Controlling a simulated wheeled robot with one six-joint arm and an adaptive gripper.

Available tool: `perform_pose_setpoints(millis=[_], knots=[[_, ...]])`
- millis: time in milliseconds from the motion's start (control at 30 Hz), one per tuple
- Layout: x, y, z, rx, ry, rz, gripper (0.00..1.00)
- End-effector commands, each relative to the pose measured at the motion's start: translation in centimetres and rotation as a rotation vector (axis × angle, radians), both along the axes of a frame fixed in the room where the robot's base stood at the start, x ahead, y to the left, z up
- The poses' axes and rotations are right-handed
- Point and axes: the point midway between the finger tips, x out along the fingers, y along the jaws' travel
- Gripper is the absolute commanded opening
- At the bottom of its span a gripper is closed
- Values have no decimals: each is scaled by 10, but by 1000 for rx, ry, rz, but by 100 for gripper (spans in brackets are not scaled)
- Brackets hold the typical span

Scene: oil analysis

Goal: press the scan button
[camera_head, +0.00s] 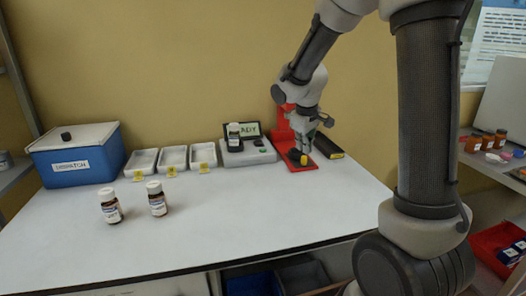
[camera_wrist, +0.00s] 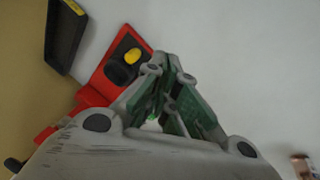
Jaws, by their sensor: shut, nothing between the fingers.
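A red stand (camera_head: 284,122) with a flat red base stands at the back right of the table. On its base are a black part and a rounded yellow piece (camera_head: 304,160), which also shows in the wrist view (camera_wrist: 132,56). No label marks it as the scan button. My gripper (camera_head: 304,150) is shut and empty, pointing down over the red base. In the wrist view its fingertips (camera_wrist: 160,62) lie just right of the yellow piece; contact cannot be told. A grey device (camera_head: 248,159) left of the stand has a lit screen (camera_head: 250,130) and small green button (camera_head: 263,150); a bottle (camera_head: 234,138) stands on it.
A black tray-like object with a yellow end (camera_head: 328,147) lies right of the red base. Three white trays (camera_head: 174,157) and a blue box (camera_head: 78,160) stand at the left. Two brown bottles (camera_head: 111,206) (camera_head: 157,199) stand in front. The table's front middle is clear.

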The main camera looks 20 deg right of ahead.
Motion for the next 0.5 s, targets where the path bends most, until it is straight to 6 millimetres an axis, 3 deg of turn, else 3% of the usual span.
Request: perform_pose_setpoints(millis=[133,300,500], knots=[[70,20,-18,-19,-93,151,0],[140,51,-9,-20,-253,327,0],[178,78,27,-7,-408,459,0]])
